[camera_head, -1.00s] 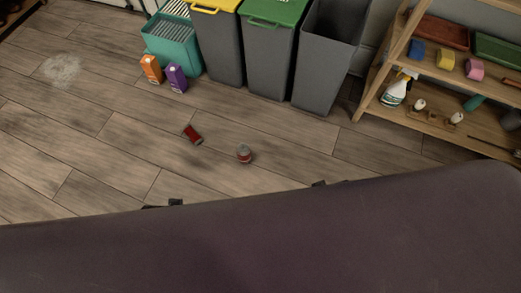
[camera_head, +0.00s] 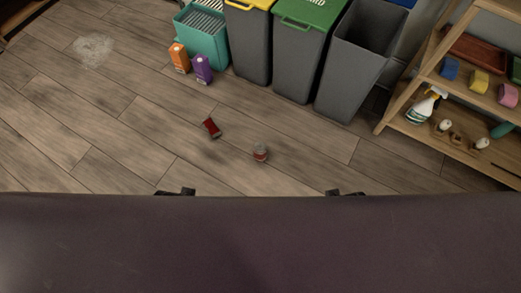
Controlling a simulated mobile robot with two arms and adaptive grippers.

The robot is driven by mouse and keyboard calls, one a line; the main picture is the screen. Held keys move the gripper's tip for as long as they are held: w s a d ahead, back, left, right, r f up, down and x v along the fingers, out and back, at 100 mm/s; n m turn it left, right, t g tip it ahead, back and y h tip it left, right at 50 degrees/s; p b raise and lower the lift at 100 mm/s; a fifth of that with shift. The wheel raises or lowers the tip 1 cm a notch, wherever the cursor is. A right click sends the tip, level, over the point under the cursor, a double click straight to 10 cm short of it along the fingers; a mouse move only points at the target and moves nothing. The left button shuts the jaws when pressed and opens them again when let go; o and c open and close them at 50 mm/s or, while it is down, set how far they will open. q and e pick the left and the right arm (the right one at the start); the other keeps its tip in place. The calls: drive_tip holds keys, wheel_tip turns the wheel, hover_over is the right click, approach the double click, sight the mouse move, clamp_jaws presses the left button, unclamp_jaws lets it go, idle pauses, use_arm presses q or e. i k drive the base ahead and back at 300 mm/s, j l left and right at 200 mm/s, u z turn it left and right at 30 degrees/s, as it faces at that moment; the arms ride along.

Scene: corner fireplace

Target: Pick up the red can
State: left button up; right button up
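A red can (camera_head: 211,127) lies on its side on the wooden floor, left of the picture's middle. A second can (camera_head: 260,153), red with a grey top, stands upright to its right and nearer to me. A small dark part of my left gripper (camera_head: 176,192) shows above the dark surface at the bottom. A small part of my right gripper (camera_head: 346,193) shows farther right. Both are nearer to me than the cans and touch neither. Most of each gripper is hidden, so I cannot tell whether the fingers are open.
An orange carton (camera_head: 180,58) and a purple carton (camera_head: 203,69) stand by a teal crate (camera_head: 207,45). Grey bins with a yellow lid (camera_head: 250,5), a green lid (camera_head: 309,12) and an open top (camera_head: 352,65) stand behind. A wooden shelf (camera_head: 452,146) is at right. Floor around the cans is clear.

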sight(259, 149)
drive_tip(key=i+j, duration=0.2)
drive_tip(key=j, duration=0.15)
drive_tip(key=i+j, duration=0.2)
drive_tip(key=j, duration=0.2)
drive_tip(key=i+j, duration=0.2)
drive_tip(key=j, duration=0.15)
drive_tip(key=z, duration=0.05)
